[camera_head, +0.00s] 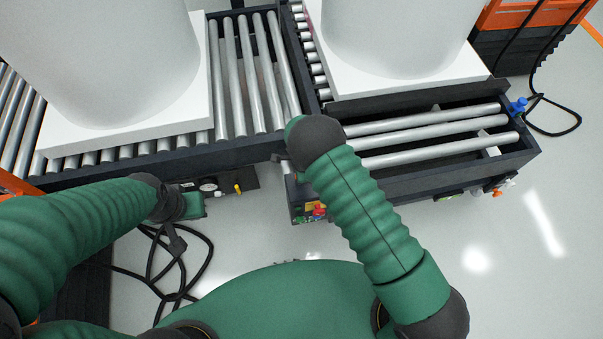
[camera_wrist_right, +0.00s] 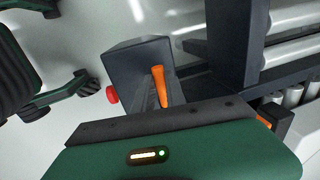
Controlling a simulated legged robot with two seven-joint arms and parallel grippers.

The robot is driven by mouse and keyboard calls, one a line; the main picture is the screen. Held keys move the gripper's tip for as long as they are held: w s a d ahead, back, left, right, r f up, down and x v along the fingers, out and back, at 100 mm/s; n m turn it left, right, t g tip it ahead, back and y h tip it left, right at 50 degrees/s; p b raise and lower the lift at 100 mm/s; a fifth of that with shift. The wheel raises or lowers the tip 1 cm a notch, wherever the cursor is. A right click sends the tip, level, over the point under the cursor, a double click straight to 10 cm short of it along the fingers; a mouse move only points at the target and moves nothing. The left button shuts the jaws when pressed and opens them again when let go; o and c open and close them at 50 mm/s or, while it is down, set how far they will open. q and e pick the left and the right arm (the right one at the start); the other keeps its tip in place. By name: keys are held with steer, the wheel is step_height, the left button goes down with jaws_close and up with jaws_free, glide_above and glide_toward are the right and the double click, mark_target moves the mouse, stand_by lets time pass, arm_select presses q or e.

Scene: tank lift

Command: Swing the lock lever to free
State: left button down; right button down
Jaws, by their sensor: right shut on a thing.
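The orange lock lever (camera_wrist_right: 159,86) shows in the right wrist view, in front of a dark box with a red button (camera_wrist_right: 112,95) on its side. My right gripper (camera_wrist_right: 163,108) is shut on the lever; its fingers are mostly hidden behind its own green and dark housing. In the head view my right forearm hides the lever and this gripper, at the near corner between the two conveyors. My left gripper (camera_head: 186,205) is low at the left, apart from the conveyor; in the wrist view its two fingers (camera_wrist_right: 60,95) stand apart, empty.
A large white tank (camera_head: 100,60) stands on a white base on the left roller conveyor (camera_head: 250,75). Another tank (camera_head: 395,40) stands behind the right roller frame (camera_head: 440,130). A control box (camera_head: 308,212) with coloured buttons is below. Black cables (camera_head: 180,265) lie on the open floor.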

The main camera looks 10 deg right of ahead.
steer(key=shift+w+a, duration=0.1)
stand_by(0.3)
steer(key=c, duration=1.4)
jaws_free()
steer(key=shift+o, duration=0.2)
steer(key=s+r+p, duration=0.3)
steer(key=r+p, duration=1.2)
steer(key=r, duration=0.1)
steer(key=shift+s+r, duration=0.15)
steer(key=shift+r, duration=0.05)
